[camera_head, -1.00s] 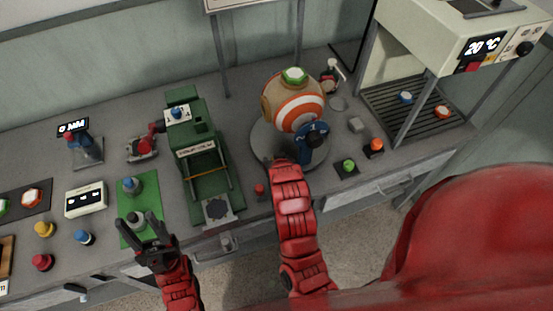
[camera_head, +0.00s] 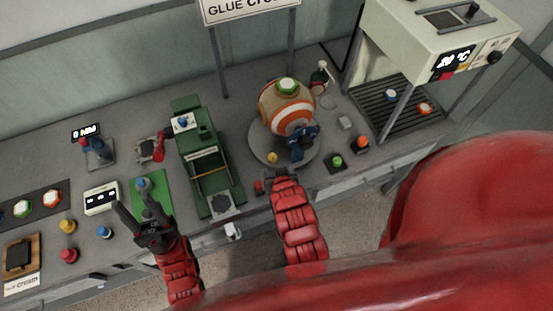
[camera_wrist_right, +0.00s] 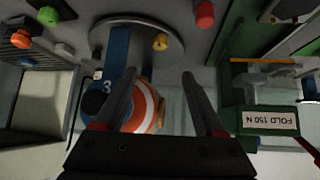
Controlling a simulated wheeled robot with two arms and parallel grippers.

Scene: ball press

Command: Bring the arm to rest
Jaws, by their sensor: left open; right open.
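My left gripper (camera_head: 142,204) is open and empty over the front edge of the green mat (camera_head: 152,207), near a blue-topped knob (camera_head: 143,184). My right gripper (camera_head: 284,174) is at the front edge of the round grey plate (camera_head: 258,154), below the orange-and-white striped ball (camera_head: 289,116). In the right wrist view the right gripper (camera_wrist_right: 160,77) has its fingers apart with nothing held. The ball (camera_wrist_right: 143,108) and a blue part marked 3 (camera_wrist_right: 119,60) show behind its fingers there. The blue part (camera_head: 303,141) stands against the ball's front.
A green press (camera_head: 206,165) stands between the arms. Small red (camera_head: 258,186) and yellow (camera_head: 272,158) knobs sit near the right gripper. A white oven-like machine (camera_head: 420,40) stands at right. Floor space lies before the bench.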

